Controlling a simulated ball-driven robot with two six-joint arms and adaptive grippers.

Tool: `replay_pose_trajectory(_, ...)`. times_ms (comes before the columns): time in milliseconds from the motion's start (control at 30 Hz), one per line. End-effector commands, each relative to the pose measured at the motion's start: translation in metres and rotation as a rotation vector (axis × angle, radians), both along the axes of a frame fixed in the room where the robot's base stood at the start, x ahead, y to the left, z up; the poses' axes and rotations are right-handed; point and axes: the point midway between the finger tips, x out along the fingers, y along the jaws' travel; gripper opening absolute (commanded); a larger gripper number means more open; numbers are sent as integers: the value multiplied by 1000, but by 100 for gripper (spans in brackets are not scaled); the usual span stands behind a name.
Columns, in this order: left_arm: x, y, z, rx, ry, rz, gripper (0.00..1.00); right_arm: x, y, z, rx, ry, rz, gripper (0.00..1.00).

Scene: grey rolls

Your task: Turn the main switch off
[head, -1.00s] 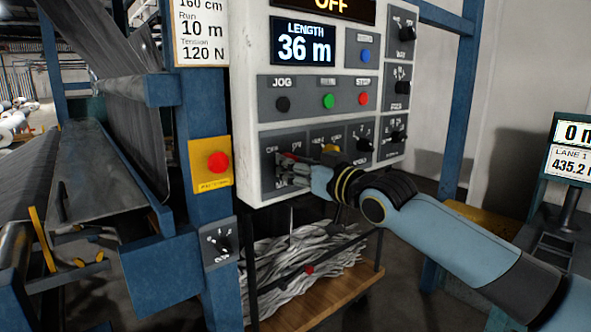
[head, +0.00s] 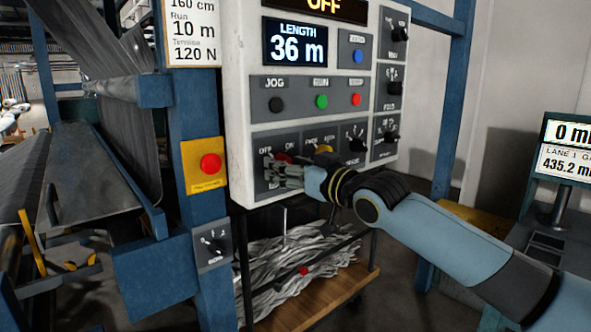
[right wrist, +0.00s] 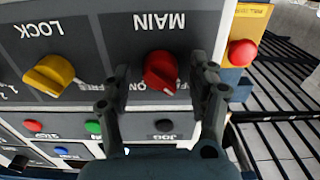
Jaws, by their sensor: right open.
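The main switch is a red knob (right wrist: 162,72) under an inverted MAIN label in the right wrist view. Its grip ridge is slanted, with the lower end towards the right in that picture. In the head view a small part of the red knob (head: 284,158) shows, the rest hidden by my right gripper (head: 277,173). OFF and ON labels stand above it there. In the right wrist view my right gripper (right wrist: 160,78) is open, one finger on each side of the knob. Contact with the knob cannot be told. My left gripper is not in view.
A yellow LOCK knob (right wrist: 50,75) is beside the main switch. Jog (head: 276,105), green (head: 321,102) and red (head: 356,100) buttons sit above. A red emergency button (head: 210,164) is on the blue post. The display above (head: 322,6) reads OFF.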

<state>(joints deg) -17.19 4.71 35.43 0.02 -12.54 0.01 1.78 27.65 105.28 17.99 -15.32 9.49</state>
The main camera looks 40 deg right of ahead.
Motion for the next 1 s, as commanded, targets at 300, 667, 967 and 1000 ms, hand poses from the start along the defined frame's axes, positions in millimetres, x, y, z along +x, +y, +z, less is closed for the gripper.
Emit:
replay_pose_trajectory(300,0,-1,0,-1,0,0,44,-37,-3,-2,-7,4,1,60)
replay_pose_trajectory(667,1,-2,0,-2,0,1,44,-84,-7,-2,-9,5,1,60)
replay_pose_trajectory(967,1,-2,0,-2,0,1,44,-112,-10,-2,-9,7,-2,60)
replay_pose_trajectory(1000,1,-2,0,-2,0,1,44,-114,-10,-2,-8,6,-2,60)
